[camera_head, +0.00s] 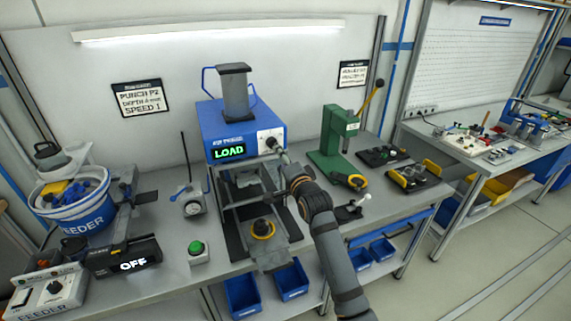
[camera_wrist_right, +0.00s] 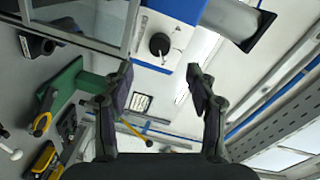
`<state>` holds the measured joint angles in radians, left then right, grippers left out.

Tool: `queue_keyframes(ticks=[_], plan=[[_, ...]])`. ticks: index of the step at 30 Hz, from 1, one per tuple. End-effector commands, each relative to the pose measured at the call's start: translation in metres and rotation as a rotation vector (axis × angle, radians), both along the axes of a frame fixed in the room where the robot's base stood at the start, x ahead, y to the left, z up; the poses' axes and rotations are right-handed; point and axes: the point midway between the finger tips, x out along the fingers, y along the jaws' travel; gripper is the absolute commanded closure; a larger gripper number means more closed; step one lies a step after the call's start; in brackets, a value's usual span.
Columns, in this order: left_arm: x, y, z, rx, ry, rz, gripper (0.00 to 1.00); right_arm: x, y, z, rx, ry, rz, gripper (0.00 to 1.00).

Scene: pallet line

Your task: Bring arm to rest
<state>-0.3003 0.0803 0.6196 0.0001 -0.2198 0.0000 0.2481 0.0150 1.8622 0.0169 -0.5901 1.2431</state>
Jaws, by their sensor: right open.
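My right arm reaches in from the lower right in the camera_head view. My right gripper (camera_head: 284,157) is in front of the lower right corner of the blue machine (camera_head: 210,133), close to its dial. In the right wrist view the gripper (camera_wrist_right: 163,90) is open, with its two dark fingers well apart and nothing between them. The black dial (camera_wrist_right: 160,44) on the machine's white panel shows beyond the fingertips. I cannot tell the exact gap to it. My left gripper is in neither view.
Below is a metal frame with a yellow-ringed fixture (camera_head: 262,229). A green button box (camera_head: 197,252), a gauge (camera_head: 194,206) and a blue feeder bowl (camera_head: 75,211) stand to the left on the grey bench.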

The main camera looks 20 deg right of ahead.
Motion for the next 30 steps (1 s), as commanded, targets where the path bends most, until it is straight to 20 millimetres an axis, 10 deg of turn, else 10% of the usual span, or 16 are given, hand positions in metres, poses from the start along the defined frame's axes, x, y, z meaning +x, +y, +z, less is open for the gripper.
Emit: queue_keyframes(ticks=[21,26,30], plan=[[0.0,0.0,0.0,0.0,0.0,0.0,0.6,-0.031,-0.001,-0.002,-0.011,0.011,0.0,0.43],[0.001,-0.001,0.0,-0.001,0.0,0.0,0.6,-0.068,-0.004,-0.065,-0.223,0.207,0.028,0.43],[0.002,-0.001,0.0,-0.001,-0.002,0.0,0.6,-0.146,-0.01,-0.147,-0.561,0.508,0.155,0.43]])
